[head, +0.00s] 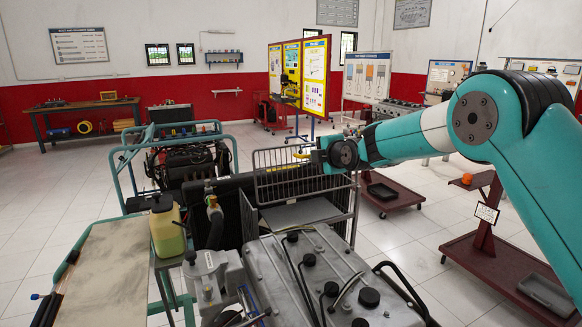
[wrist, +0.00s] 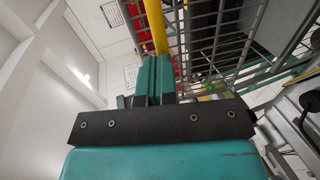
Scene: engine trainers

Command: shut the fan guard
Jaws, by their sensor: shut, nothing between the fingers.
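The fan guard (head: 285,180) is a grey wire-grid panel in the middle of the head view. It stands upright beside the dark radiator (head: 232,192) of the engine trainer; I cannot tell its exact swing angle. Its bars fill the upper right of the wrist view (wrist: 228,38). My gripper (head: 308,154) is at the guard's top edge in the head view, partly hidden by my wrist. In the wrist view its teal fingers (wrist: 153,78) are together with nothing between them. A yellow bar (wrist: 155,28) shows just beyond the fingertips; I cannot tell whether they touch it.
A grey engine (head: 320,275) with hoses fills the front. A yellow-green jug (head: 167,230) stands left of it beside a flat panel (head: 103,272). Another engine on a teal frame (head: 185,160) is behind. Red stands (head: 500,270) are at right. Floor at left is open.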

